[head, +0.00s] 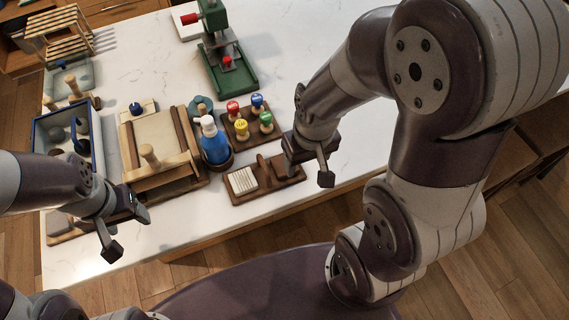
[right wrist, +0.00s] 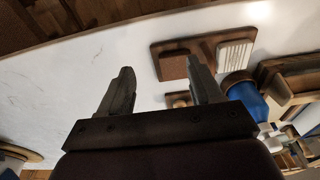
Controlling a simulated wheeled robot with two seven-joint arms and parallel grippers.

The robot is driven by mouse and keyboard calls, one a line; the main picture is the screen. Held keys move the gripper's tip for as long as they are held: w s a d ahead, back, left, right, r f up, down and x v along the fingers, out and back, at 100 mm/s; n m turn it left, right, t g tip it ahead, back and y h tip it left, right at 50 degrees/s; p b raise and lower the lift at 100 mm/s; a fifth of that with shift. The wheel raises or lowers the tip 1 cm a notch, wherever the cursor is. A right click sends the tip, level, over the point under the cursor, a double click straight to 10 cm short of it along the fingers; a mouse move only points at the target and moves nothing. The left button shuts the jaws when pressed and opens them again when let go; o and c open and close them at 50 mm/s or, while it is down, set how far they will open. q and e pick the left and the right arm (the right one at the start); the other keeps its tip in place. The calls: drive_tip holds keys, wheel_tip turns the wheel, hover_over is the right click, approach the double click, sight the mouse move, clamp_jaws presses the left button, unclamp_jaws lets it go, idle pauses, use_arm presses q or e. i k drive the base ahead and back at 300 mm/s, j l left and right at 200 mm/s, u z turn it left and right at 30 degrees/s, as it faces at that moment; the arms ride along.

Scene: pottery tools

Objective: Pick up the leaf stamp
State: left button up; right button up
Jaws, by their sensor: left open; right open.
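No leaf pattern shows, so I cannot tell for sure which piece is the leaf stamp. Several stamps with round red, blue, yellow and green knobs, such as the green-knobbed one (head: 266,119), stand on a wooden rack (head: 238,138). In front of it, a brown wooden tray (head: 239,198) bears a white ridged block (head: 242,181) and a small upright wooden piece (head: 262,166). My right gripper (head: 309,170) is open and empty over the tray's right end; the tray (right wrist: 180,68) also shows in the right wrist view. My left gripper (head: 125,228) is open and empty near the front left edge.
A blue pump bottle (head: 213,141) stands left of the rack. A wooden slab board (head: 155,135) and a blue-rimmed box (head: 45,130) are further left. A green press (head: 222,62) stands behind. The white table (head: 330,40) is clear at the back right.

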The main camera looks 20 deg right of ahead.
sight(241, 127)
drive_tip(key=i+l+u, duration=0.2)
drive_tip(key=l, duration=0.15)
drive_tip(key=i+l+u, duration=0.1)
drive_tip(key=l+u, duration=0.15)
drive_tip(key=l, duration=0.15)
drive_tip(key=i+l+u, duration=0.2)
drive_tip(key=l, duration=0.2)
drive_tip(key=k, duration=0.1)
